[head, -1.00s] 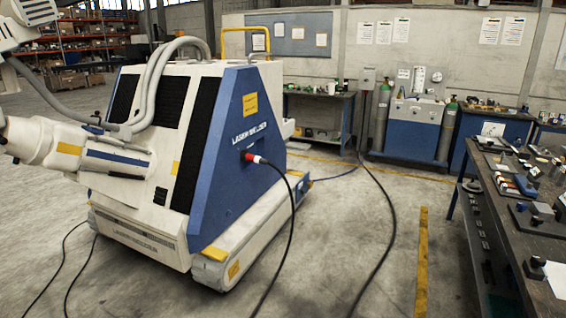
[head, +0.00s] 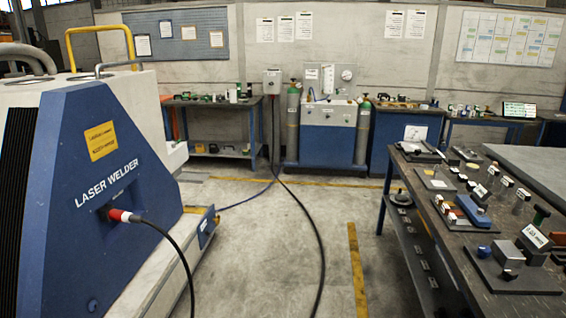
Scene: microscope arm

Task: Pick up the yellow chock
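I cannot clearly make out a yellow chock in the head view. A small blue and yellow part (head: 207,226) shows at the far end of the laser welder's base, too small to identify. Neither of my grippers is in view.
The white and blue laser welder (head: 105,190) fills the left side. A dark cable (head: 308,235) runs along the floor. A workbench (head: 425,215) with several small fixtures stands at right. Gas cylinders (head: 294,122) and a blue cabinet (head: 328,135) stand at the back.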

